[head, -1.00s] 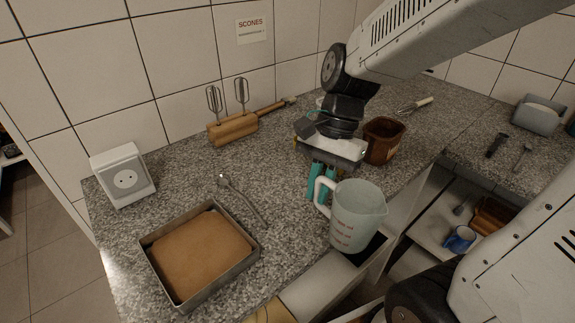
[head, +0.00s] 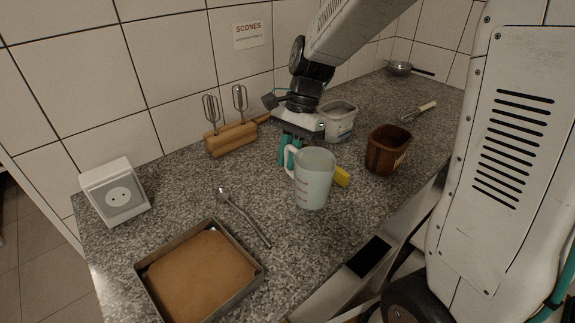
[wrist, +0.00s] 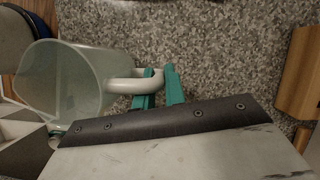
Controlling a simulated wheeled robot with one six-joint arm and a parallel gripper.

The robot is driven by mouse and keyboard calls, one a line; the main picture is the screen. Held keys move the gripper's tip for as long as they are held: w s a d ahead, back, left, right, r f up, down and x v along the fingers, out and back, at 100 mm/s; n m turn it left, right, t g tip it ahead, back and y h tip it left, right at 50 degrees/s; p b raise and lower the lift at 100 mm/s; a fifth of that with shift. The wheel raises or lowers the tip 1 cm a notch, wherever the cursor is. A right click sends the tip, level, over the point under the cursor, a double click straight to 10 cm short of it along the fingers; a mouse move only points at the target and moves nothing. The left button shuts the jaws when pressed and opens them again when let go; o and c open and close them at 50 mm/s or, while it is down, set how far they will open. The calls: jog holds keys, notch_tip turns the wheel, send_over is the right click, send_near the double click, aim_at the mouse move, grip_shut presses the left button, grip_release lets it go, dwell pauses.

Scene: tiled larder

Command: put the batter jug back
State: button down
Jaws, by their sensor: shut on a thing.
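The batter jug (head: 314,182) is a translucent pale jug with red markings, upright in the head view over the speckled counter. I cannot tell whether its base touches the counter. My gripper (head: 288,152) is shut on the jug's handle, on the jug's left side. In the wrist view the teal fingers of my gripper (wrist: 160,88) close around the handle, and the jug (wrist: 75,80) extends to the left with its open mouth showing.
A brown tub (head: 386,152), a white tub (head: 338,122) and a yellow thing (head: 342,177) stand close to the jug. A whisk (head: 418,112) lies farther back.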

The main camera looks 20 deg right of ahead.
jog(key=shift+w+f, duration=0.2)
jog(key=shift+w, duration=0.2)
jog(key=shift+f, duration=1.55)
jog(key=shift+f, duration=0.15)
jog(key=c, duration=1.5)
grip_release()
jog(key=shift+o, duration=0.2)
